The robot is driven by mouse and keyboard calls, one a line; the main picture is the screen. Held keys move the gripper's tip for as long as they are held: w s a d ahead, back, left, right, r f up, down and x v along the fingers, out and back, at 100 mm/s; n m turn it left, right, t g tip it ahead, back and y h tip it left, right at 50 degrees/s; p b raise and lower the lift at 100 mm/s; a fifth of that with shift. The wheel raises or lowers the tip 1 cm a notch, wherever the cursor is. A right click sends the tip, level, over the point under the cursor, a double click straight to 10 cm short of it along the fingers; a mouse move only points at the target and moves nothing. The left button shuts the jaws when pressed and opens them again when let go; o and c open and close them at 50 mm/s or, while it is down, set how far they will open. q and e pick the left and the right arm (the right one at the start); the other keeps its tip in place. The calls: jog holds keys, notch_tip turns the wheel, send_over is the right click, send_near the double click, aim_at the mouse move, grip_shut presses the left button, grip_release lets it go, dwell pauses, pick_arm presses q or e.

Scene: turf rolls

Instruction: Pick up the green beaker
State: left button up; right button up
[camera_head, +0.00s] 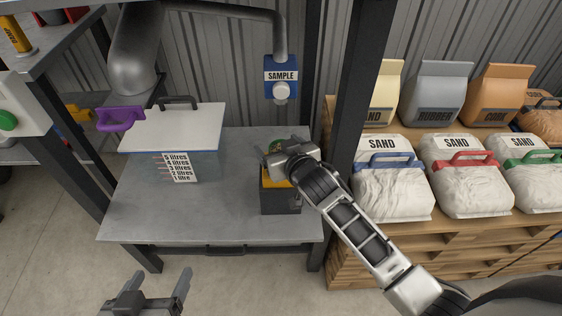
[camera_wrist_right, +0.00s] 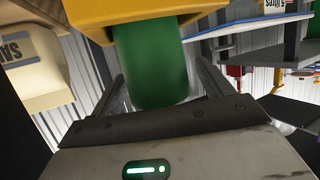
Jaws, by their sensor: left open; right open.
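The green beaker (camera_wrist_right: 150,70) stands between the two fingers of my right gripper (camera_wrist_right: 162,82) in the right wrist view, with gaps visible beside it. That gripper is open around the beaker and not closed on it. In the head view only a little green of the beaker (camera_head: 276,146) shows behind my right gripper (camera_head: 274,158), above a dark box with a yellow top (camera_head: 281,203). The yellow part also shows at the top of the right wrist view (camera_wrist_right: 180,15). My left gripper (camera_head: 160,280) is open and empty at the bottom of the head view, in front of the table.
The grey metal table (camera_head: 190,215) has a clear front area. A white-lidded tank (camera_head: 180,130) marked in litres stands at its left, with a purple scoop-like piece (camera_head: 121,119) beside it. A blue SAMPLE dispenser (camera_head: 281,76) hangs above. Sand bags (camera_head: 390,190) sit right, beyond a dark post (camera_head: 352,90).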

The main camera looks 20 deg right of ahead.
jog(key=shift+w+f, duration=0.1)
jog(key=shift+w, duration=0.2)
jog(key=c, duration=1.1)
